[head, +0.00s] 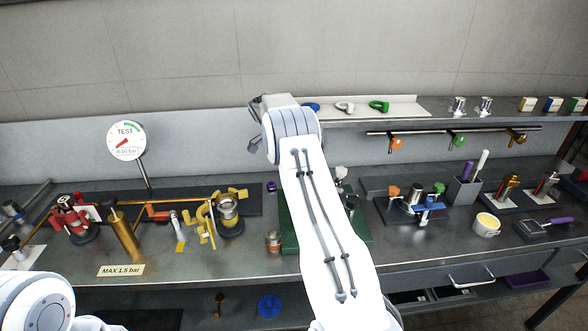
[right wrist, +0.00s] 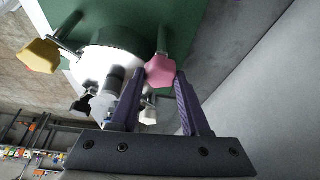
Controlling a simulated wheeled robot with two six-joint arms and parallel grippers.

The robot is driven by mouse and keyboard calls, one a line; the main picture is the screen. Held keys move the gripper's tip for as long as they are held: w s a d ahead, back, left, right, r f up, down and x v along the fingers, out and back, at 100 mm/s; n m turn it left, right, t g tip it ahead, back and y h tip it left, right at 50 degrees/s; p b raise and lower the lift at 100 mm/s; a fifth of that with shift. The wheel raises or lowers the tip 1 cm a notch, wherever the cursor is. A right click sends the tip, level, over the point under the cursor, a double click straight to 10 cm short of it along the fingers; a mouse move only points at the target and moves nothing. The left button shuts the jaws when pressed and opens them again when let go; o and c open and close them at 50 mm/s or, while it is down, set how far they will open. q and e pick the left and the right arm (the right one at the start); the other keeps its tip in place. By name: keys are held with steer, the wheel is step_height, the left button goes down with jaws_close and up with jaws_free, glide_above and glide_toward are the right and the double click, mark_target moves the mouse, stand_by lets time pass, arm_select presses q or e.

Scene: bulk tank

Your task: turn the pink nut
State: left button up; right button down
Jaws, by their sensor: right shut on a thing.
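The pink nut (right wrist: 161,70) shows in the right wrist view, on the end of a metal rod beside a white round body (right wrist: 92,66) on a green plate (right wrist: 120,15). My right gripper (right wrist: 163,75) has its two purple-grey fingertips on either side of the pink nut and is shut on it. In the head view my right arm hides the pink nut, and my right gripper cannot be made out there. The green plate (head: 289,232) shows on both sides of that arm. My left gripper is out of view.
A yellow nut (right wrist: 38,56) and a black knob (right wrist: 80,104) are close by in the right wrist view. In the head view, a brass cylinder (head: 124,236) and a pressure gauge (head: 126,141) stand left, a shelf (head: 440,118) runs behind, and a white cup (head: 486,226) stands right.

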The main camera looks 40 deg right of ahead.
steer(key=shift+w+a, duration=0.2)
steer(key=shift+w, duration=0.05)
steer(key=shift+c, duration=1.9)
jaws_free()
steer(key=shift+s+d, duration=0.1)
steer(key=shift+d, duration=0.05)
steer(key=v, duration=1)
steer(key=shift+r, duration=0.25)
